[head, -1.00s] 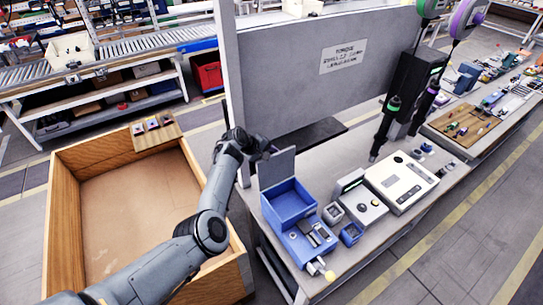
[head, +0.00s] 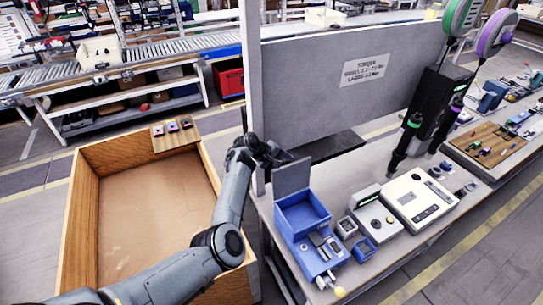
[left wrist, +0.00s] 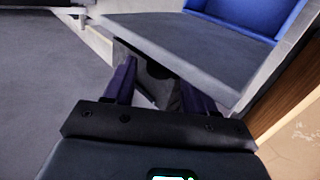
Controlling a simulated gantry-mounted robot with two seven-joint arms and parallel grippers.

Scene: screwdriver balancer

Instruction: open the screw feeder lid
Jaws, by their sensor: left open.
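The blue screw feeder (head: 297,216) stands at the near left end of the workbench. Its grey lid (head: 292,177) stands upright at the back edge, and the blue bin below it is uncovered. My left gripper (head: 281,156) is at the lid's upper rear edge. In the left wrist view, the open gripper (left wrist: 155,75) has its two dark fingers apart, close to the grey lid plate (left wrist: 190,42). I cannot tell whether they touch it. The blue feeder (left wrist: 258,14) shows beyond the plate. My right gripper is out of view.
A grey panel (head: 345,85) rises behind the bench. Two hanging screwdrivers (head: 406,141) are farther right. A large wooden crate (head: 135,230) lies under my left arm.

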